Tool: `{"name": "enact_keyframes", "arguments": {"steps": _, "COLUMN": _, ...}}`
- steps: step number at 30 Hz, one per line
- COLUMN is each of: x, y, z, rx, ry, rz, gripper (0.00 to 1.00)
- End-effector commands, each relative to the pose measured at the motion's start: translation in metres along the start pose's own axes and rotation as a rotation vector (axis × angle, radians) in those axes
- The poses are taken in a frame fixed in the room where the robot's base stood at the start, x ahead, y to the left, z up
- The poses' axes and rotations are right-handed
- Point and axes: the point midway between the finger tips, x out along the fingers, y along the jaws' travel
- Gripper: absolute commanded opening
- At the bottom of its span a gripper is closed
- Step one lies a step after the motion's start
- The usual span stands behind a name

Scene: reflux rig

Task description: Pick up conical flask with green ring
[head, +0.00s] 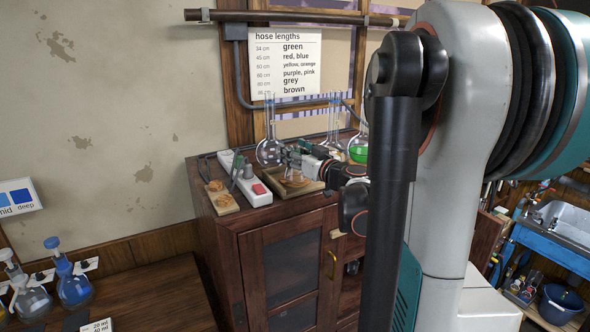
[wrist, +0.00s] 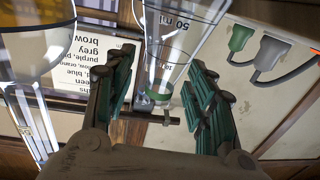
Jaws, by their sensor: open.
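The clear conical flask (head: 295,178) stands on a wooden tray (head: 312,188) on top of the dark cabinet. In the wrist view, which looks upside down, the flask (wrist: 178,28) has volume marks and narrows towards a neck with a green ring (wrist: 161,90). My gripper (head: 299,150) is at the flask's upper part in the head view. In the wrist view my gripper (wrist: 160,72) is open, with the neck showing between its two green-padded fingers. Gaps show on both sides, and I see no contact. The arm hides part of the cabinet top.
A tall-necked round flask (head: 268,151) stands close behind the tray. A flask with green liquid (head: 358,153) is to the right. The wrist view shows a vessel with amber liquid (wrist: 32,42).

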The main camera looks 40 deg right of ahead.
Motion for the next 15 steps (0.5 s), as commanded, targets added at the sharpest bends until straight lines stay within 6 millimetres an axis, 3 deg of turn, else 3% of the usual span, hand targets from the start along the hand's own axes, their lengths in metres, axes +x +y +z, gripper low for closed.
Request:
{"name": "enact_keyframes", "arguments": {"steps": 3, "x": -0.0005, "y": 0.0000, "z": 0.0000, "rx": 0.000, "ry": 0.000, "rz": 0.000, "gripper": 0.50}}
{"name": "enact_keyframes", "arguments": {"steps": 4, "x": -0.0006, "y": 0.0000, "z": 0.0000, "rx": 0.000, "ry": 0.000, "rz": 0.000, "gripper": 0.46}}
{"name": "enact_keyframes", "arguments": {"steps": 10, "x": -0.0007, "y": 0.0000, "z": 0.0000, "rx": 0.000, "ry": 0.000, "rz": 0.000, "gripper": 0.00}}
{"name": "enact_keyframes", "arguments": {"steps": 15, "x": -0.0008, "y": 0.0000, "z": -0.0001, "rx": 0.000, "ry": 0.000, "rz": 0.000, "gripper": 0.00}}
